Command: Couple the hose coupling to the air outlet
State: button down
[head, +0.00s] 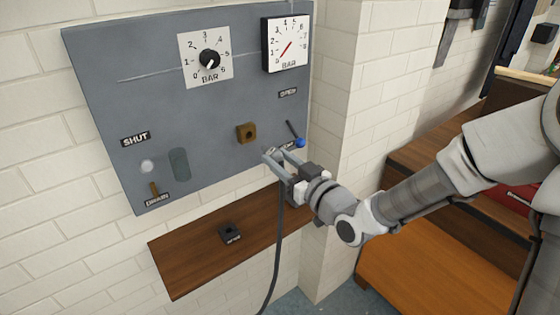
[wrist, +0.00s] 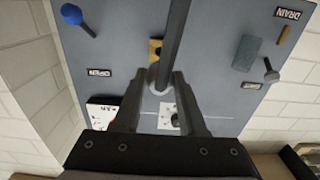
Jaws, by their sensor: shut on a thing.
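The air outlet (head: 246,133) is a brass square fitting with a dark hole, on the grey panel (head: 100,75). In the wrist view the outlet (wrist: 155,49) is partly hidden behind the hose. My gripper (head: 270,156) is shut on the hose coupling (wrist: 159,79), a grey piece between the fingertips, in front of the panel and to the lower right of the outlet in the head view. The coupling and outlet look apart. The dark hose (head: 277,235) hangs from the coupling past the shelf. The coupling is mostly hidden by the fingers in the head view.
A blue-knobbed lever (head: 299,142) is close right of my gripper. A regulator dial (head: 209,59) and a gauge (head: 287,45) are higher up. A grey knob (head: 147,166) and drain lever (head: 154,189) sit lower left. A wooden shelf (head: 185,262) below carries a small black block (head: 230,232).

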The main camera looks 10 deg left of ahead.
aim_at(265, 148)
jog(key=shift+b+x, duration=1)
jog(key=shift+x, duration=1.75)
jog(key=shift+b, duration=0.6)
jog(key=shift+b+x, duration=0.75)
jog(key=shift+x, duration=0.7)
jog(key=shift+c, duration=1.9)
grip_release()
jog(key=shift+w, duration=0.1)
